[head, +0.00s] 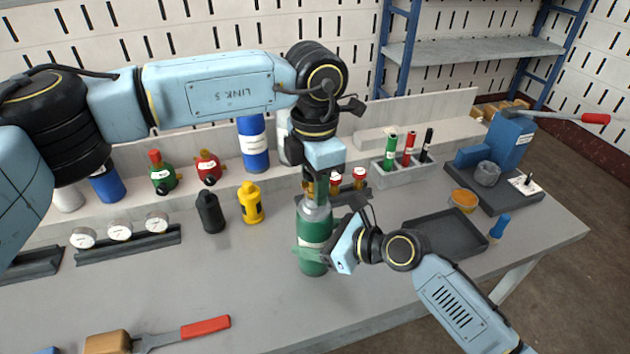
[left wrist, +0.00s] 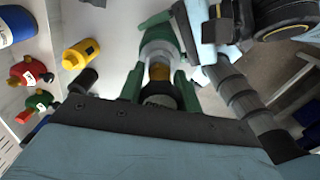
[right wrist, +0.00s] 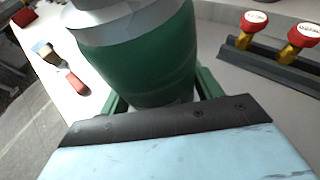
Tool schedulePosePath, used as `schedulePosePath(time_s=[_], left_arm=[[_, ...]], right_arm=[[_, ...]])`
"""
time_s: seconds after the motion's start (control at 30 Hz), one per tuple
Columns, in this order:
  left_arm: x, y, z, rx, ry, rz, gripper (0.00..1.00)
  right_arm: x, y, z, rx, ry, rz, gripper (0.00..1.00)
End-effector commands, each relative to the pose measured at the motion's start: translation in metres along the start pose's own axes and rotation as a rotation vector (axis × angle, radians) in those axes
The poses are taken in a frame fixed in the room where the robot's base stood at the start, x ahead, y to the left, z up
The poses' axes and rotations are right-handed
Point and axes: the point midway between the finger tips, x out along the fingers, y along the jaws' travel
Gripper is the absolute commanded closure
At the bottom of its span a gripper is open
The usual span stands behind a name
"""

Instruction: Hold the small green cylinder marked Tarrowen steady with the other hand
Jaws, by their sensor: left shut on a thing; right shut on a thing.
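The green cylinder (head: 314,228) with a grey shoulder and a pale label band stands upright on the table; its marking is too small to read. My right gripper (head: 318,256) is shut around its lower body, coming from the right. The green body fills the right wrist view (right wrist: 140,60) between the fingers. My left gripper (head: 315,190) is above, pointing down, shut on the brass and dark fitting at the cylinder's top. In the left wrist view that fitting (left wrist: 160,73) shows between the green fingers, with the grey shoulder beyond. The fitting's exact shape is partly hidden.
A yellow cylinder (head: 251,203) and a black one (head: 210,212) stand to the left. Red-topped valves (head: 359,177) stand on a rack close behind. A dark tray (head: 445,234) lies right. A red-handled wrench (head: 190,331) lies at the front left. The table's middle left is clear.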

Motion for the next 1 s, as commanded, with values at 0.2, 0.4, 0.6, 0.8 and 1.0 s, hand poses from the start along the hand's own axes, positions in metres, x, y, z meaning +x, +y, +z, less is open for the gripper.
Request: schedulePosePath(time_s=[0.2,0.4,0.6,0.8,1.0], left_arm=[[0.0009,-0.0009,-0.0013,-0.018,0.006,-0.003,0.98],[0.0010,-0.0010,-0.0013,-0.068,0.007,-0.003,0.98],[0.0010,-0.0013,-0.0014,-0.317,0.008,-0.003,0.98],[0.0009,-0.0016,-0.0014,-0.511,0.008,-0.003,0.98],[0.0009,-0.0018,-0.0013,-0.540,0.009,-0.003,0.98]], right_arm=[[-0.0007,-0.0022,-0.0011,0.005,0.002,-0.004,0.63],[-0.0008,-0.0024,-0.0011,0.005,0.002,-0.005,0.63],[-0.0008,-0.0026,-0.0011,0.005,0.002,-0.005,0.63],[-0.0009,-0.0028,-0.0011,0.005,0.002,-0.006,0.63],[-0.0009,-0.0029,-0.0011,0.004,0.002,-0.006,0.63]])
